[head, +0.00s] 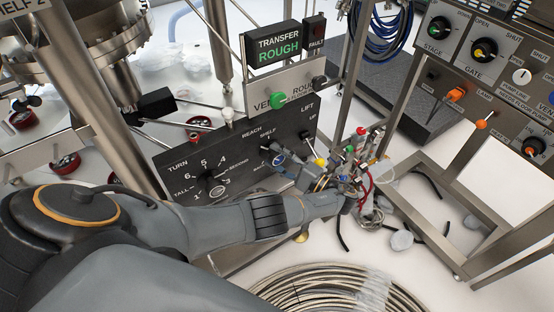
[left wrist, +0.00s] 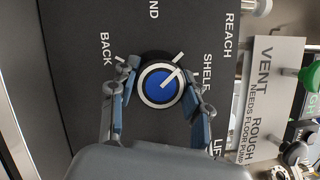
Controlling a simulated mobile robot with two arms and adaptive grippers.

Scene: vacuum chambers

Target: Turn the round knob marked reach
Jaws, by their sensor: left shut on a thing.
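The reach knob (left wrist: 160,84) is round, with a blue face and a pale ring, and sits on a black panel (left wrist: 88,95). In the left wrist view its white pointer line tilts to the upper right, toward SHELF. BACK is printed on its left and REACH at the upper right. My left gripper (left wrist: 165,86) has one finger on each side of the knob and is shut on it. My right gripper is not in view.
The black panel also carries a TURN dial (head: 216,187) at left and a LIFT control at right. Above it stand a green knob (head: 277,100) and a TRANSFER ROUGH sign (head: 272,46). Loose cables and small fittings (head: 362,155) crowd the right side. Coiled hose (head: 330,290) lies on the floor.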

